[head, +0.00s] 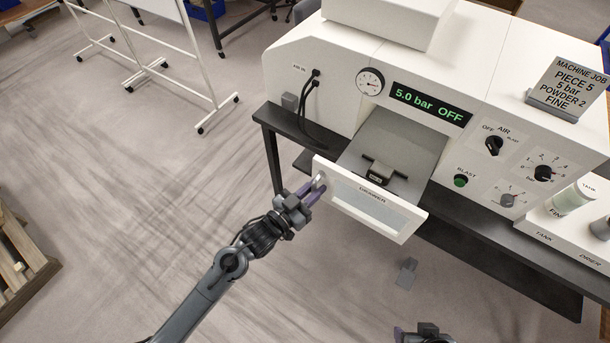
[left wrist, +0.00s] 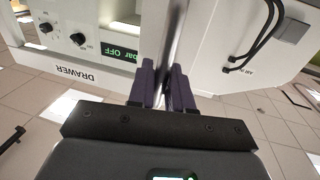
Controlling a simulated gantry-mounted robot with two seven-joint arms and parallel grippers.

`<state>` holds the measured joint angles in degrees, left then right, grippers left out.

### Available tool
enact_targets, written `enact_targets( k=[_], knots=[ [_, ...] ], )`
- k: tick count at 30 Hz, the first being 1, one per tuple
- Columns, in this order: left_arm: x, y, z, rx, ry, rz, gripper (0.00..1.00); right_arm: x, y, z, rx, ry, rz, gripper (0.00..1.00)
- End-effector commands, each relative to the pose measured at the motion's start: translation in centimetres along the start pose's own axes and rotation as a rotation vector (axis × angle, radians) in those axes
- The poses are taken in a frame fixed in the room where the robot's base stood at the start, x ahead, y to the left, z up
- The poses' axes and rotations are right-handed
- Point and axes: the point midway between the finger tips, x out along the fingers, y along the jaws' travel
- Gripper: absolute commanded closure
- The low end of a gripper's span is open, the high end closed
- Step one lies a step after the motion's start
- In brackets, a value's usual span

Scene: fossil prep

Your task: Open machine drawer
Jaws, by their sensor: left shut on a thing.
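The white machine (head: 322,60) has its drawer pulled out, with a white front (head: 413,230) labelled DRAWER and a grey inside that shows from above. A dark grey block-like piece (head: 378,170) sits in the drawer. My left gripper (head: 314,188) is at the left end of the drawer front, shut on a narrow grey handle part there. In the left wrist view, its purple fingers (left wrist: 165,88) close around this thin upright bar (left wrist: 174,45). My right gripper (head: 424,333) shows only partly at the bottom edge; its jaws are unclear.
The machine display (head: 430,103) reads 5.0 bar OFF. A job sign (head: 568,88) stands on top at the right. A tank and drier unit (head: 560,225) is at the right. A dark table (head: 505,255) carries the machine. The floor in front and left is mostly clear.

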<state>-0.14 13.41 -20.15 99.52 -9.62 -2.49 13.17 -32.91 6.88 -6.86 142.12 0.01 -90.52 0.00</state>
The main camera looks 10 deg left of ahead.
Motion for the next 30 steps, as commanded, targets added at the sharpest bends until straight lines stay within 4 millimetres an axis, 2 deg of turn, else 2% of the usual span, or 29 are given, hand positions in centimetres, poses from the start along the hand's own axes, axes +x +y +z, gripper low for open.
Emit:
enact_targets(
  k=[14, 15, 18, 30],
  knots=[
    [-0.21, 0.58, 0.02, 0.001, 0.0, 0.011, 1.0, -0.03, -0.18, 0.32, 0.004, -0.008, -0.005, 0.39],
    [-0.2, 0.58, 0.03, 0.001, 0.0, 0.011, 0.78, -0.03, -0.18, 0.31, 0.004, -0.008, -0.005, 0.39],
    [-0.2, 0.58, 0.03, 0.001, 0.0, 0.011, 0.66, -0.03, -0.17, 0.32, 0.004, -0.008, -0.005, 0.39],
    [-0.84, 0.52, 0.12, 0.001, 0.0, 0.01, 0.66, 0.18, 0.05, 0.39, -0.005, -0.009, 0.003, 0.39]
  ],
)
